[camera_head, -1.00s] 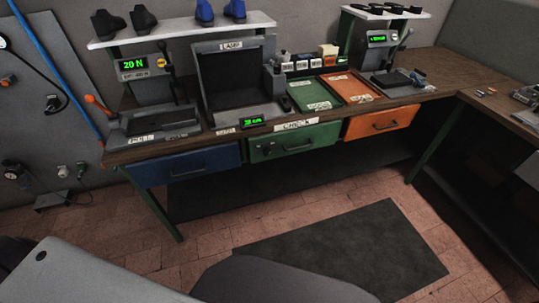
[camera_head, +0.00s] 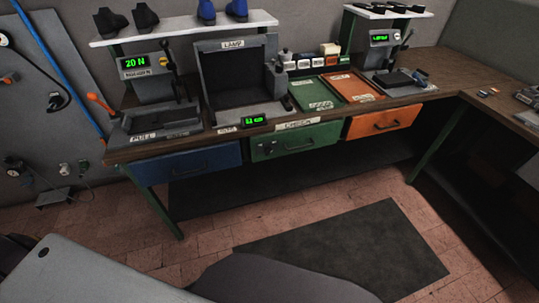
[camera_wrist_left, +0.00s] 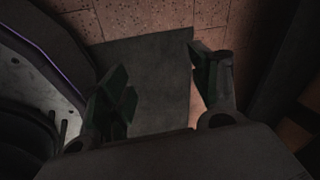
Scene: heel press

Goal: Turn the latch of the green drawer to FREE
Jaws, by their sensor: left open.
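The green drawer (camera_head: 315,138) sits shut in the bench front, between a blue drawer (camera_head: 190,164) and an orange drawer (camera_head: 380,121). A small dark latch (camera_head: 267,149) is on the left part of its face, left of the bar handle; its setting is too small to read. My left gripper (camera_wrist_left: 160,95) shows only in the left wrist view. Its two fingers are apart with nothing between them, above the floor and dark mat. Neither gripper shows in the head view, and the latch is not in the wrist view.
The wooden bench (camera_head: 440,83) carries a lamp box (camera_head: 238,75), a pull tester (camera_head: 150,95) reading 20 N, and green and orange trays. A dark mat (camera_head: 345,252) lies on the brick floor before the bench. The floor there is clear.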

